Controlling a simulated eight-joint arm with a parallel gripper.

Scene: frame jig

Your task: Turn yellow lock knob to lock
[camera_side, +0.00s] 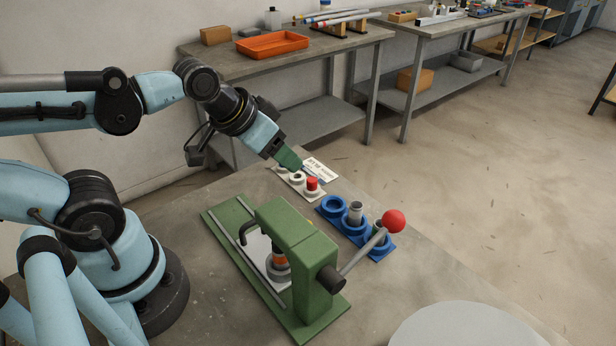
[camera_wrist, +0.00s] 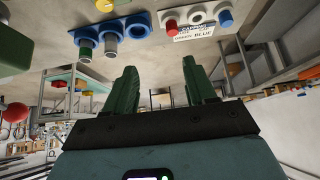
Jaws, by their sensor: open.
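A small yellow part (camera_wrist: 105,5) shows at the top edge of the wrist view, cut off by the frame. I cannot tell whether it is the lock knob, and no yellow knob is plain in the side view. The green press (camera_side: 292,250) stands on its green base on the table. Its lever ends in a red ball (camera_side: 393,222). My gripper (camera_side: 297,167) is open with green fingers, over the far end of a white cap tray (camera_side: 317,195), away from the press. The wrist view shows the gripper (camera_wrist: 158,72) empty, its fingers spread apart.
A blue rack (camera_side: 335,219) with ring sockets and a grey cylinder (camera_side: 355,213) stands behind the press. The white tray holds a red cap (camera_side: 312,184); a blue cap (camera_wrist: 225,18) shows in the wrist view. A label card (camera_side: 321,168) lies beyond it.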

